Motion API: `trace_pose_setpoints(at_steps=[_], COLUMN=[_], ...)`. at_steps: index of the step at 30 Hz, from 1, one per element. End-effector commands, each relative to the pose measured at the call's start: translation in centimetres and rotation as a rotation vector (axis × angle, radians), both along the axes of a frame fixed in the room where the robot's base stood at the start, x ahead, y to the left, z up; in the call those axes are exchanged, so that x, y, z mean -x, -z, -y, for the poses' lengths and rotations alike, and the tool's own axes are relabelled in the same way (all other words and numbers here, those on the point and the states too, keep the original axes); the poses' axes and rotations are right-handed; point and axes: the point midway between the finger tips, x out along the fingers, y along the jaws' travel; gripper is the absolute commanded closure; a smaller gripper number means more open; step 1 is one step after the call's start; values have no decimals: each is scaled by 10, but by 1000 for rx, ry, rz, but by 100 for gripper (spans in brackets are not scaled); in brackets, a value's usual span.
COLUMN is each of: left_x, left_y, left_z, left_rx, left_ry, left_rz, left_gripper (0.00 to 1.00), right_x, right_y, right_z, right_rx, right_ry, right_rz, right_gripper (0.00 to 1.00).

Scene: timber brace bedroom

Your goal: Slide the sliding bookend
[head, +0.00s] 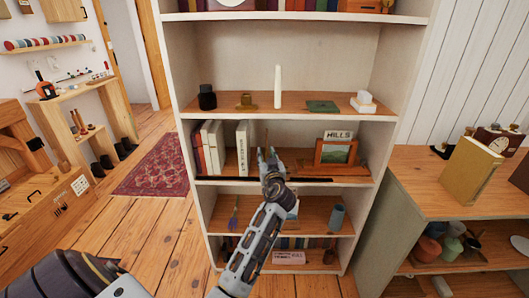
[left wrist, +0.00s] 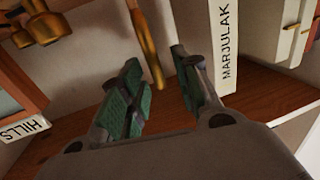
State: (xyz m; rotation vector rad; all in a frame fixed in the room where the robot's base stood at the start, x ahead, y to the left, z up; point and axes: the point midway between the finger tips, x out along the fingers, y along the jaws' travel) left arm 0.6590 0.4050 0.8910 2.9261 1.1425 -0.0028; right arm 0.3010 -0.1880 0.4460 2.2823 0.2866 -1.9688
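A slim brass upright (left wrist: 147,50), which looks like the sliding bookend's handle, shows in the left wrist view between and beyond my fingers; I cannot see it touching either. In the head view my gripper hides most of that spot. My left gripper (head: 268,163) reaches into the middle shelf, just right of a white book (head: 242,146). In the left wrist view the left gripper (left wrist: 160,88) is open, its green-padded fingers apart. The white book's lettered spine (left wrist: 225,45) stands beside one finger. My right gripper is not in view.
A framed picture (head: 335,153) and a HILLS sign (head: 338,134) stand right of the gripper. More upright books (head: 208,148) stand at the left end. A shelf above holds a white candle (head: 278,87) and small items. A low cabinet (head: 425,185) is at the right.

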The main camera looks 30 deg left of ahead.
Motion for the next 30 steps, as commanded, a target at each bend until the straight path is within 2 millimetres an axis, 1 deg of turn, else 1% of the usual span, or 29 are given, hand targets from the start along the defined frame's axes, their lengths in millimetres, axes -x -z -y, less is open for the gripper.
trace_pose_setpoints(at_steps=[4,15,21,23,30], left_x=[1,1,1,1,1], left_y=[0,0,0,0,0], left_z=[2,2,2,2,2], left_rx=[0,0,0,0,0], left_ry=[-1,-2,-2,-2,-2], left_rz=[0,0,0,0,0], left_gripper=[68,68,94,100,100], right_x=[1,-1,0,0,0], right_y=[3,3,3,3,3], right_z=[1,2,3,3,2], right_rx=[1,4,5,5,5], right_ry=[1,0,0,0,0], right_rz=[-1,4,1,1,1], right_gripper=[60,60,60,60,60])
